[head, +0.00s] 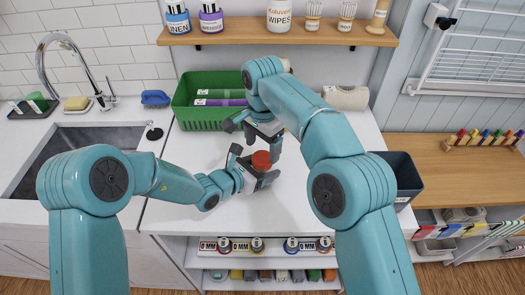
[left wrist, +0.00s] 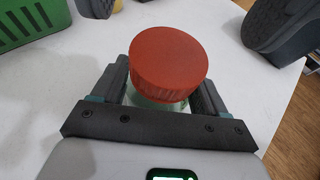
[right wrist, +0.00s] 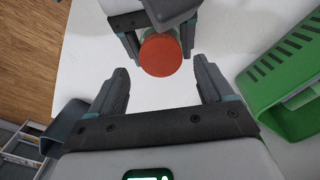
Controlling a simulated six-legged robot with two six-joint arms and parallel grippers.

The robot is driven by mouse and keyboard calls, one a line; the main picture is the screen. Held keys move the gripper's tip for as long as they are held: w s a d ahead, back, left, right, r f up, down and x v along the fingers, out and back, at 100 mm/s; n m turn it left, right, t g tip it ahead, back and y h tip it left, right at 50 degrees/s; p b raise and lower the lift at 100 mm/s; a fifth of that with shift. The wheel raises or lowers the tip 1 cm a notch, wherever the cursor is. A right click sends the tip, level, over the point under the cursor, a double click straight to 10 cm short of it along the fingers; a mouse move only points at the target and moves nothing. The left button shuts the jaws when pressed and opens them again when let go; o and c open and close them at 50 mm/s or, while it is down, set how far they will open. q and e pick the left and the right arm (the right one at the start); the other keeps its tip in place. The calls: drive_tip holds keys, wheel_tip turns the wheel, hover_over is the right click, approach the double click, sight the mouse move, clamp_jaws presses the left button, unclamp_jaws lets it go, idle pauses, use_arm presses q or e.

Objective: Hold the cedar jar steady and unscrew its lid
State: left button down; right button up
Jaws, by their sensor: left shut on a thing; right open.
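The cedar jar has a red-orange lid (head: 261,159) and a pale, clear-looking body (left wrist: 160,98). It stands upright on the white counter, with the lid on. My left gripper (head: 262,176) is shut around the jar's body below the lid, and the left wrist view shows a finger on each side. My right gripper (head: 258,142) is open and empty, above and just behind the jar. In the right wrist view the lid (right wrist: 160,54) lies beyond the gap between the right fingertips (right wrist: 160,75), not between them. Most of the jar's body is hidden by the left gripper.
A green basket (head: 187,118) with rolls stands behind on the counter. A dark bin (head: 405,172) is at the right edge. A sink (head: 50,150) lies to the left, and a shelf (head: 290,36) with bottles and brushes hangs above. The white counter around the jar is clear.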

sight(263, 158)
drive_tip(key=shift+f, duration=1.9)
drive_tip(key=c, duration=1.1)
drive_tip(key=n, duration=0.6)
drive_tip(key=shift+n, duration=0.4)
drive_tip(key=o, duration=1.2)
drive_tip(key=shift+r, duration=2.3)
use_arm(q)
unclamp_jaws()
